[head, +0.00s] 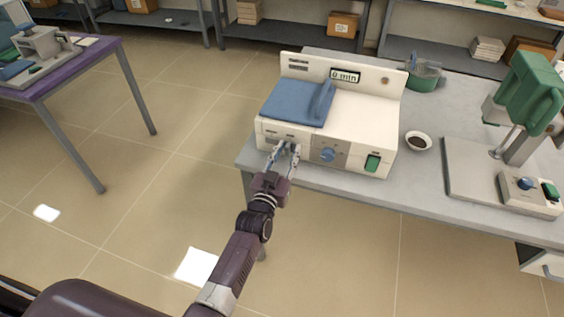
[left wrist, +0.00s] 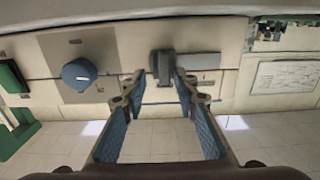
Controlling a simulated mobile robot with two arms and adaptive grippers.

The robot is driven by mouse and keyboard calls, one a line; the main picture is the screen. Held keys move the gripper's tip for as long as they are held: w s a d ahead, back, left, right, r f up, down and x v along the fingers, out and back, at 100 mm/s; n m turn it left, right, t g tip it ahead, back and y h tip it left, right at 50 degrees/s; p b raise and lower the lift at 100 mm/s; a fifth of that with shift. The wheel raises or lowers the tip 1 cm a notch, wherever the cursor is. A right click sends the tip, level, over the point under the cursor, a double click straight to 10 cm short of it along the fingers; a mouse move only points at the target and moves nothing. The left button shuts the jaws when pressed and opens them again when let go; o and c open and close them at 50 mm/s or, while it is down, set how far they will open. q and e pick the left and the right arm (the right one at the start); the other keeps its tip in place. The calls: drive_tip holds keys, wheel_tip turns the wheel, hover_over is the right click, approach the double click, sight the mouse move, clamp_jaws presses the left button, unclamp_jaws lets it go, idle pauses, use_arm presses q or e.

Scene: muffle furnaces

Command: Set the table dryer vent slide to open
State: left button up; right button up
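The table dryer (head: 345,116) is a cream box with a blue lid (head: 293,103) and a "0 min" display, standing on the grey table. Its vent slide shows in the left wrist view as a dark grey tab (left wrist: 163,66) beside a pale grey strip. My left gripper (head: 284,149) is at the left part of the dryer's front and hides the slide in the head view. In the left wrist view the left gripper (left wrist: 160,86) is open, its blue-padded fingers apart on either side of the tab. I cannot tell whether they touch it. My right gripper is not in view.
A blue knob (head: 327,155) and a green switch (head: 373,162) are on the dryer's front. A small bowl (head: 418,141), a green container (head: 424,76) and a green-headed device (head: 528,95) stand on the table (head: 425,185). The floor before the table is clear.

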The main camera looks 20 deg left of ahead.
use_arm(q)
drive_tip(key=s, duration=1.1)
drive_tip(key=shift+s+a, duration=0.25)
drive_tip(key=shift+s, duration=0.05)
drive_tip(key=s+f+m+g, duration=0.1)
drive_tip(key=s+f+g, duration=0.3)
drive_tip(key=f, duration=0.7)
drive_tip(key=s+d+f+g+h, duration=0.1)
drive_tip(key=s+f+g, duration=0.1)
drive_tip(key=s+f, duration=0.75)
drive_tip(key=s+f+m+g, duration=0.1)
drive_tip(key=s+f+g, duration=0.2)
drive_tip(key=f, duration=1.1)
drive_tip(key=s+a+f+g, duration=0.2)
drive_tip(key=s+f, duration=0.3)
drive_tip(key=s, duration=0.5)
drive_tip(key=s+a+f+g+y, duration=0.1)
drive_tip(key=s+a+f+g, duration=0.2)
drive_tip(key=s, duration=0.7)
drive_tip(key=s+a+f+g, duration=0.2)
drive_tip(key=s+f+g, duration=0.1)
drive_tip(key=s+f, duration=0.5)
drive_tip(key=s, duration=0.2)
drive_tip(key=shift+s+a+y, duration=0.25)
drive_tip(key=shift+s+y, duration=0.05)
